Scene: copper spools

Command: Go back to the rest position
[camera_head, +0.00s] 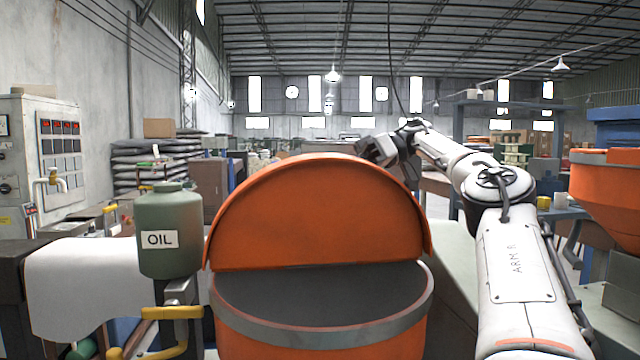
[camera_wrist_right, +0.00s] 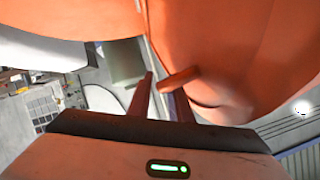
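An orange drum-like container (camera_head: 320,325) stands in front of me in the head view. Its rounded orange lid (camera_head: 320,215) is raised, and the dark inside shows below it. My right arm reaches forward on the right, and its gripper end (camera_head: 380,150) is behind the lid's upper right edge, with the fingertips hidden. In the right wrist view, the fingers (camera_wrist_right: 160,90) point toward the orange surface (camera_wrist_right: 225,45). They stand apart with a narrow gap. A short orange peg-like handle (camera_wrist_right: 178,78) is at the fingertips, and I see no grip on it. My left gripper is out of view.
A green oil can (camera_head: 168,232) and yellow-handled pipework (camera_head: 172,312) stand close on the left. A grey control cabinet (camera_head: 50,150) is farther left. Another orange container (camera_head: 608,200) stands at the right edge. Shelves and benches fill the hall behind.

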